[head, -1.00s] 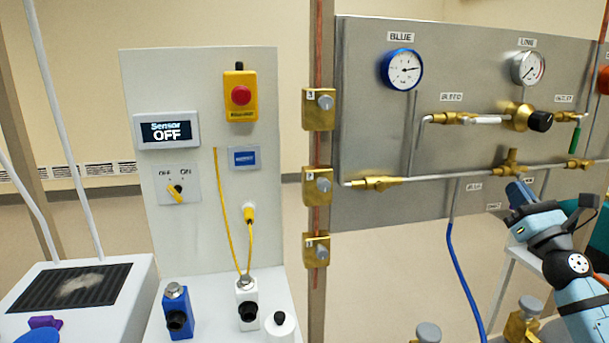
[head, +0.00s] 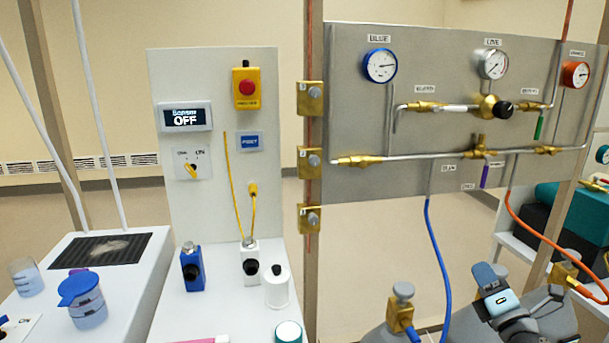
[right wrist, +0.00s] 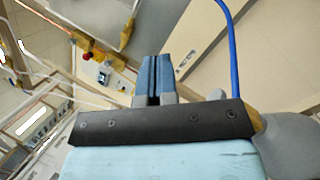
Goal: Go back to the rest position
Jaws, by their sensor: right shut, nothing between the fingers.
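My right gripper (head: 488,278) is low at the right of the head view, in front of and below the steel gauge panel (head: 365,115). Its blue fingers are together with nothing between them. They also show pressed together in the right wrist view (right wrist: 156,78). The gripper is clear of the panel and its purple lever (head: 484,177), which hangs down under the lower pipe. My left gripper is not in view.
A blue hose (head: 432,240) and an orange hose (head: 540,238) hang from the panel near my right arm. Brass-valved cylinders (head: 402,305) stand at the bottom. A white board (head: 215,90) carries a sensor display (head: 184,117) reading OFF. Beakers (head: 83,300) stand at left.

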